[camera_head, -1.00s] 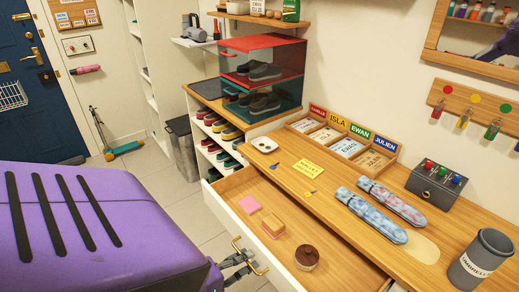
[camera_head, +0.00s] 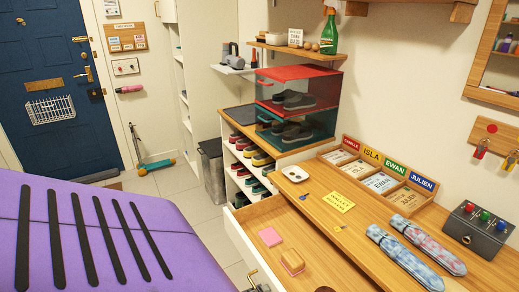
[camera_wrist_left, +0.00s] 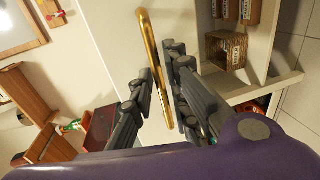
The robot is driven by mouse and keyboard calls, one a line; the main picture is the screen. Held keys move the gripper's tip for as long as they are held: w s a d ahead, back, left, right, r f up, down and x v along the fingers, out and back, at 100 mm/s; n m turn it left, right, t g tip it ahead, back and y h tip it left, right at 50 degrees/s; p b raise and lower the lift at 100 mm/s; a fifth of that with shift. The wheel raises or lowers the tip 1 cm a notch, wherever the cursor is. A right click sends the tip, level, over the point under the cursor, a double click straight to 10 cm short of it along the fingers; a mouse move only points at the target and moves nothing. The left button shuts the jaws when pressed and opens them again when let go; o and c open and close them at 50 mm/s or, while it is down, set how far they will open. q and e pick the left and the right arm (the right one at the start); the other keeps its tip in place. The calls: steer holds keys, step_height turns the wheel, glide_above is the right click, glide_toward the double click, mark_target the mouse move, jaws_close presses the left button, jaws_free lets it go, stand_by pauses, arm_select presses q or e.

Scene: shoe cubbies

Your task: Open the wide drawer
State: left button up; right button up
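The wide drawer (camera_head: 243,243) under the wooden counter stands pulled out, its inside in view. It holds a pink block (camera_head: 270,236) and a tan-and-pink block (camera_head: 292,262). Its brass handle (camera_head: 251,276) shows at the bottom edge of the head view. In the left wrist view, the handle (camera_wrist_left: 153,65) is a gold bar running between the fingers of my left gripper (camera_wrist_left: 160,85). The fingers look parted, with a gap beside the bar. In the head view only a sliver of this gripper shows by the handle. My right gripper is not in view.
The counter (camera_head: 315,215) carries a name-card tray (camera_head: 420,200), two patterned pouches (camera_head: 405,258) and a grey box with coloured knobs (camera_head: 476,230). Shoe cubbies (camera_head: 232,172) and a grey bin (camera_head: 213,170) stand beyond the drawer. Tiled floor (camera_head: 185,185) is open at left.

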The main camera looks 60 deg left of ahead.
arm_select(q)
steer(key=d+v, duration=0.1)
steer(key=v, duration=1.1)
steer(key=shift+a, duration=0.5)
steer(key=s+d+f+m+g+p, duration=0.2)
steer(key=s+d+f+m+g, duration=0.3)
steer(key=d+f+m, duration=0.7)
steer(key=w+d+r+m+g+p, duration=0.2)
steer(key=w+d+r+m+p, duration=0.1)
steer(key=d+r, duration=0.4)
steer(key=shift+w+d+m+y+p, duration=0.4)
steer(key=shift+d+m+p, duration=0.2)
steer(key=shift+m, duration=0.6)
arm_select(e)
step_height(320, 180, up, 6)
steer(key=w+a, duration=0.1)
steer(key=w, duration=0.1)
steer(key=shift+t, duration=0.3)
